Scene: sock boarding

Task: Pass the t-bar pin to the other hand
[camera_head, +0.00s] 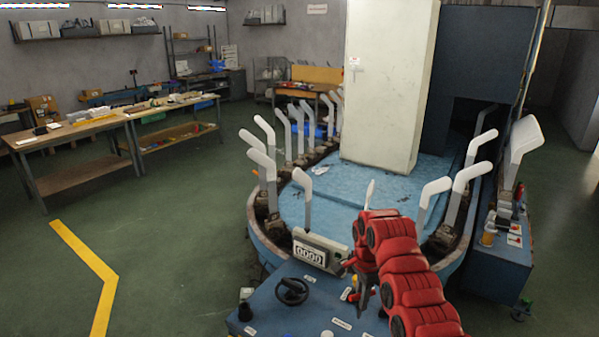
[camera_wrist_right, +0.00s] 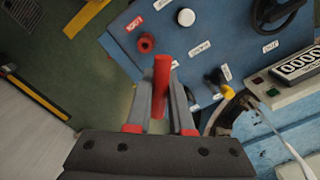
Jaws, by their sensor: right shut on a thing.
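My right gripper (camera_head: 362,286) reaches down over the blue control panel in the head view, its red arm coming in from the lower right. In the right wrist view its two grey fingers (camera_wrist_right: 160,108) are closed around a red rod, the t-bar pin (camera_wrist_right: 161,78). The pin's red end stands up between the fingers; its lower part is hidden by them. My left gripper is in neither view.
The blue control panel (camera_head: 265,312) has a black handwheel (camera_head: 291,291), a counter display (camera_head: 309,254) and knobs close to my right gripper. White sock boards (camera_head: 305,183) ring the blue machine table (camera_head: 335,190). A tall white cabinet (camera_head: 385,90) stands behind. Green floor is clear at left.

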